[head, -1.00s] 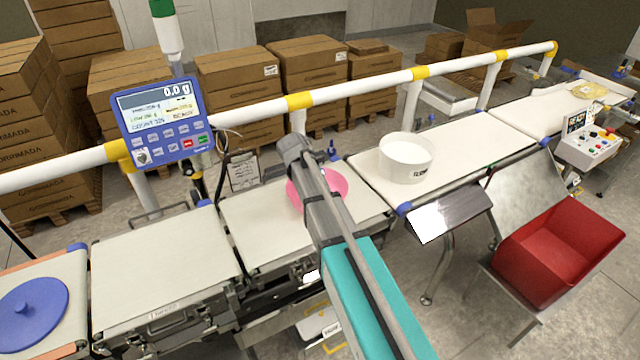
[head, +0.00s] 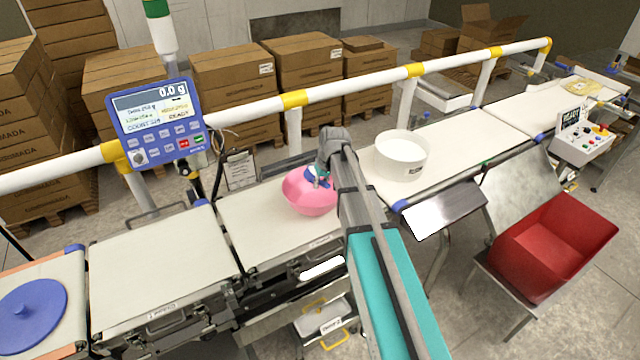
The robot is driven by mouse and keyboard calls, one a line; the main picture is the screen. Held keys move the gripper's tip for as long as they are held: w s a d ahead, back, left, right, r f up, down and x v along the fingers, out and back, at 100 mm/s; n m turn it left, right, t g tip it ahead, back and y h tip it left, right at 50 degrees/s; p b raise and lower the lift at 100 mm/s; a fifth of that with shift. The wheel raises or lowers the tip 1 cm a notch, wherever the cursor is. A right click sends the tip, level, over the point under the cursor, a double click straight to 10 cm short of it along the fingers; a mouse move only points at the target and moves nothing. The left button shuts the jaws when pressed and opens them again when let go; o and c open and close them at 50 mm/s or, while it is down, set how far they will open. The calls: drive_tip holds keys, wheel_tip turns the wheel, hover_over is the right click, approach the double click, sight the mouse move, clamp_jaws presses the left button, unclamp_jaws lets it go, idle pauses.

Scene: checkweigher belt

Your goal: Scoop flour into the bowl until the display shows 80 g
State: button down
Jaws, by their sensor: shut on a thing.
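The pink bowl (head: 306,196) stands on the weigher belt section left of my arm. The white tub of flour (head: 403,165) stands on the belt to its right, open, with white flour inside. The display (head: 155,120) on the blue panel reads 0.0 g. My gripper (head: 325,170) is over the right side of the bowl, its fingers partly hidden by my own wrist. It is shut on a small blue thing (head: 318,178), apparently the scoop, seen at the bowl's upper right edge. I cannot tell whether it touches the bowl or holds flour.
A blue round lid (head: 30,308) lies on the left belt end. A white guard rail (head: 350,90) with yellow joints runs behind the belts. A red bin (head: 555,250) stands at the right, and a control box (head: 590,140) beyond it. The belt left of the bowl is clear.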

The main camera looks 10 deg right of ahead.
drive_tip(key=y+b, duration=0.2)
drive_tip(key=f+y+b, duration=0.1)
drive_tip(key=shift+d+y, duration=0.35)
drive_tip(key=shift+y, duration=0.05)
drive_tip(key=y+b, duration=0.2)
drive_tip(key=shift+d+f+m+t+b, duration=0.1)
drive_tip(key=shift+f+m+t+b, duration=0.15)
drive_tip(key=shift+m+t+b, duration=0.1)
drive_tip(key=shift+y+b, duration=0.5)
drive_tip(key=shift+y, duration=0.1)
drive_tip(key=shift+s, duration=0.2)
